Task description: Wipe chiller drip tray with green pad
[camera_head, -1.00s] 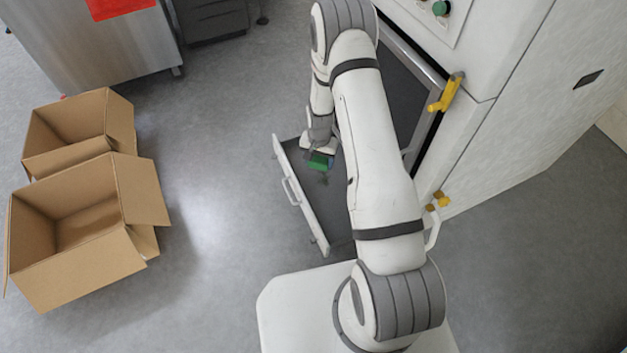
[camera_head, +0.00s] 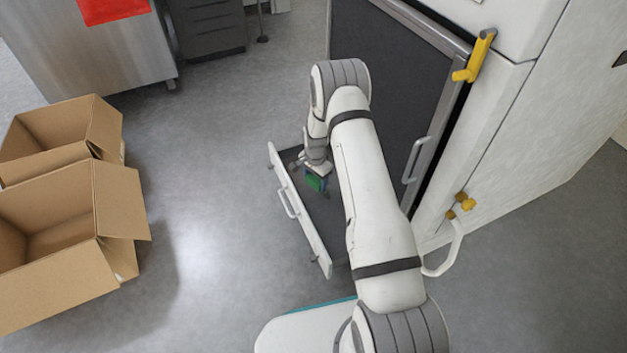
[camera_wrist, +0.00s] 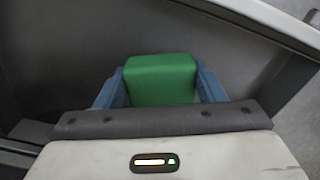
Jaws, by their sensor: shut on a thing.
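A green pad (camera_wrist: 161,80) sits between the two blue fingers of my gripper (camera_wrist: 160,90) in the wrist view. My gripper is shut on it. In the head view the green pad (camera_head: 314,183) is small and low inside the pulled-out drip tray (camera_head: 318,238), near its far end. The tray has a dark inside, a white front panel and a handle. My gripper (camera_head: 315,178) reaches down over the tray. Whether the pad touches the tray floor I cannot tell. My arm hides part of the tray.
The white chiller cabinet (camera_head: 540,130) stands on the right, with a dark door panel (camera_head: 385,70) and yellow latches (camera_head: 476,58). Open cardboard boxes (camera_head: 60,220) stand on the left. A steel cabinet (camera_head: 90,55) is at the back left. The floor between boxes and tray is clear.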

